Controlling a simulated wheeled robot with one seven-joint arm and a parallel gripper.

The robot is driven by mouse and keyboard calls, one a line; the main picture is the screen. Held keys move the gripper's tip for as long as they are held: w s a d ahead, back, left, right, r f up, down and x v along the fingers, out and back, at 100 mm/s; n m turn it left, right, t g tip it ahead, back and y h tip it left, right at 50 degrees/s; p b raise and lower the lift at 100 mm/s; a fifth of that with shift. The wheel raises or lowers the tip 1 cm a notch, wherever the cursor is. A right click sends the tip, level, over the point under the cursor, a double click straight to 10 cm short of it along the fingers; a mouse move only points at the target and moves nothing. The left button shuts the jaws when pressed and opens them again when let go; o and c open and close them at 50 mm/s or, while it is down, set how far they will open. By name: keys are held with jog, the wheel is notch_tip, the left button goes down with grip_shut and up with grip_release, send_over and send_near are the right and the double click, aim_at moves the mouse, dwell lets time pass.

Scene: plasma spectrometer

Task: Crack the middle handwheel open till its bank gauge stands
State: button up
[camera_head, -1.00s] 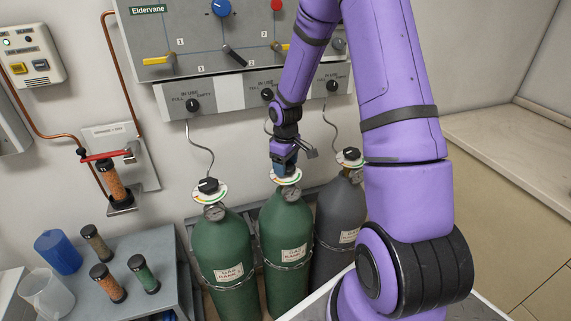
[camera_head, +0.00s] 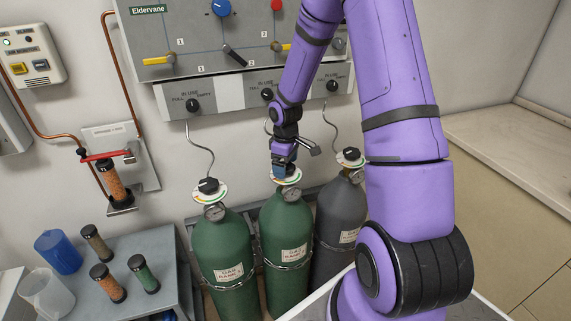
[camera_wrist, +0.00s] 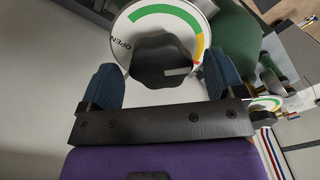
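The middle handwheel, a black lobed knob (camera_wrist: 160,62), sits on a white dial with a green-to-red arc and the word OPEN in the wrist view. Its pale mark points right, towards the orange-red end. My gripper (camera_wrist: 162,78) has its blue fingers on either side of the knob, with what look like narrow gaps; contact is unclear. In the head view my gripper (camera_head: 285,168) is over the middle green cylinder (camera_head: 286,230) and hides the knob. A small round gauge (camera_head: 292,196) sits on that cylinder; its needle is too small to read.
The left green cylinder (camera_head: 226,260) and the grey cylinder (camera_head: 336,225) stand close on either side, each with its own handwheel. The panel (camera_head: 225,95) above has three dark IN USE dials. A side table (camera_head: 150,250) with small columns is at left.

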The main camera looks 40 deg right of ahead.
notch_tip(320, 180, up, 11)
dwell(0.8)
dwell(0.4)
jog(key=s+a+r+m+t, duration=0.1)
jog(key=s+a+r, duration=0.2)
jog(key=r, duration=0.2)
jog(key=s+a+r+m+h, duration=0.1)
jog(key=s+a+r, duration=0.1)
jog(key=s+r, duration=0.3)
jog(key=s+a+r+m+t, duration=0.1)
jog(key=s+a+r, duration=0.15)
jog(key=r, duration=0.35)
jog(key=s+a+r+m+t, duration=0.1)
jog(key=s+a+r, duration=0.1)
jog(key=s, duration=0.6)
jog(key=s+a+r+m+t+y, duration=0.1)
jog(key=s+a+r+m+t, duration=0.1)
jog(key=s, duration=0.6)
notch_tip(320, 180, up, 3)
jog(key=shift+s+a+f, duration=0.15)
jog(key=shift+a+f, duration=0.05)
jog(key=shift+a, duration=0.65)
dwell(1.5)
